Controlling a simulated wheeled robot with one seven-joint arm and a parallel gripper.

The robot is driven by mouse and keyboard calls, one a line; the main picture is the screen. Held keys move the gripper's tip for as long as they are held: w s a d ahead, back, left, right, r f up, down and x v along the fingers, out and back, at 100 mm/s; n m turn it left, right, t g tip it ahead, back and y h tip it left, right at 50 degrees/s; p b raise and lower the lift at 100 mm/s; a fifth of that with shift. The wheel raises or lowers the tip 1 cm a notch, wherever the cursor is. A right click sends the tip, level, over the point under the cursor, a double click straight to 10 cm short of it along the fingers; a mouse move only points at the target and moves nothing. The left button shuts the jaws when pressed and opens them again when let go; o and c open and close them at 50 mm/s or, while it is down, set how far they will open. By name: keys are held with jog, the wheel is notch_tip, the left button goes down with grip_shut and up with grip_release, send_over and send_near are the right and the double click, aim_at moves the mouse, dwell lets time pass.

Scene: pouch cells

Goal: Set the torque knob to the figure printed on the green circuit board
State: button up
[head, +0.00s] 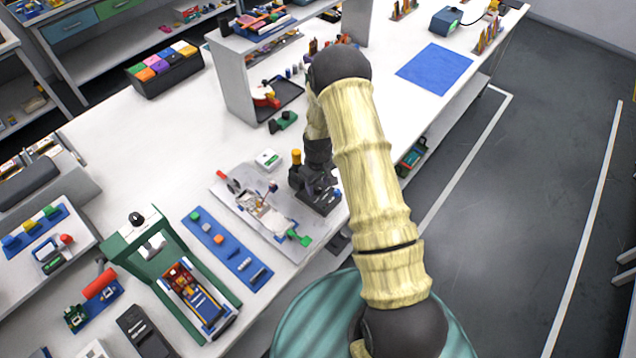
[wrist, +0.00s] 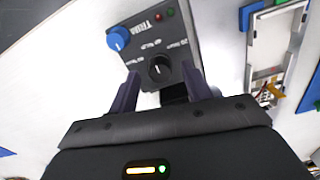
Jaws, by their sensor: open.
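In the wrist view a dark control box (wrist: 146,40) carries a black knob (wrist: 160,68) with a small white mark, a blue knob (wrist: 118,38), and a red and a green light at its far end. White figures surround the black knob, too small and turned to read surely. My gripper (wrist: 160,74) is open, its fingers on either side of the black knob; I cannot tell if they touch it. In the head view my gripper (head: 316,178) is over the box (head: 322,202) near the table's front edge. I cannot surely pick out the green circuit board or its figure.
A light fixture plate (head: 228,192) with small parts lies just left of the box. A blue strip (head: 205,232) with several pieces and a green-framed press (head: 120,243) stand further left. A shelf unit (head: 232,80) rises behind. A blue mat (head: 435,66) lies at the far right.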

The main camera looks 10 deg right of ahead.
jog(key=shift+f, duration=0.5)
jog(key=c, duration=1)
